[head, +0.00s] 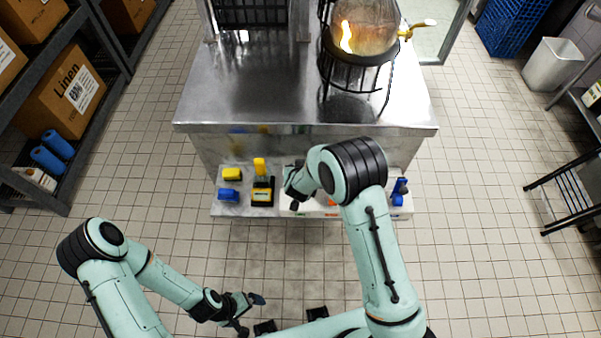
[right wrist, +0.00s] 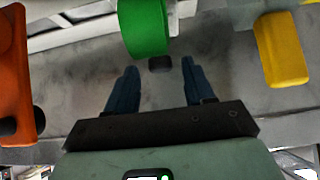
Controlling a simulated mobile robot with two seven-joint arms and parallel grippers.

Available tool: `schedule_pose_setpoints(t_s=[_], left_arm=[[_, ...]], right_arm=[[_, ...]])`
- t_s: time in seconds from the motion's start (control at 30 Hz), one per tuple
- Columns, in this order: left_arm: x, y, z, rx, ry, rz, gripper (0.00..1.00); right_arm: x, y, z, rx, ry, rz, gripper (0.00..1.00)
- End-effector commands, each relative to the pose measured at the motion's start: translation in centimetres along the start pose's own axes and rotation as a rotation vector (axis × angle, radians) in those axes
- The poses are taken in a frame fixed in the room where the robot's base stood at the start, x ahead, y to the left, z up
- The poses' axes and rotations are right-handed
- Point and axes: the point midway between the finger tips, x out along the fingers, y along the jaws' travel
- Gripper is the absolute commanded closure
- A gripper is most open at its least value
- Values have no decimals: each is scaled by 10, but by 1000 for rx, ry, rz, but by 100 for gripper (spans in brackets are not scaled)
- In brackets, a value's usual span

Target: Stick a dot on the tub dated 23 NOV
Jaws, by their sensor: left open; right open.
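My right gripper (head: 292,198) is low over the shelf at the front of the steel table. In the right wrist view its two fingers (right wrist: 156,80) are spread and empty. A green round thing (right wrist: 143,27), perhaps a roll of dots, lies just beyond the fingertips, with no contact that I can make out. My left gripper (head: 250,309) is open and empty, low at the bottom of the head view, away from the shelf. No tub with a readable 23 NOV date shows; my right arm hides part of the shelf.
The low shelf (head: 228,209) holds yellow (head: 232,174) and blue (head: 229,194) items, and a black-and-yellow device (head: 262,191). The right wrist view shows an orange thing (right wrist: 15,75) at left and a yellow block (right wrist: 281,50) at right.

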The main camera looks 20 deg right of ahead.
Motion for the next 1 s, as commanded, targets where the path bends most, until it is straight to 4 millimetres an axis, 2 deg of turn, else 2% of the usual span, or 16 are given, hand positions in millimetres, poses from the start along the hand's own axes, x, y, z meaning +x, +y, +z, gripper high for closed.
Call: schedule_pose_setpoints(t_s=[0.03,0.2,0.4,0.6,1.0], left_arm=[[0,0,0,0,0,0,0],[-3,2,-2,1,3,1,0],[-8,5,-5,2,7,2,0],[-10,5,-6,3,8,3,0],[-9,5,-5,3,7,3,0]], right_arm=[[-14,-1,-2,-1,2,-4,47],[-53,-2,-3,-1,4,-5,47],[-85,-1,-4,-1,5,-2,47],[-96,0,-2,-1,3,-1,47],[-96,0,-2,-1,2,0,47]])
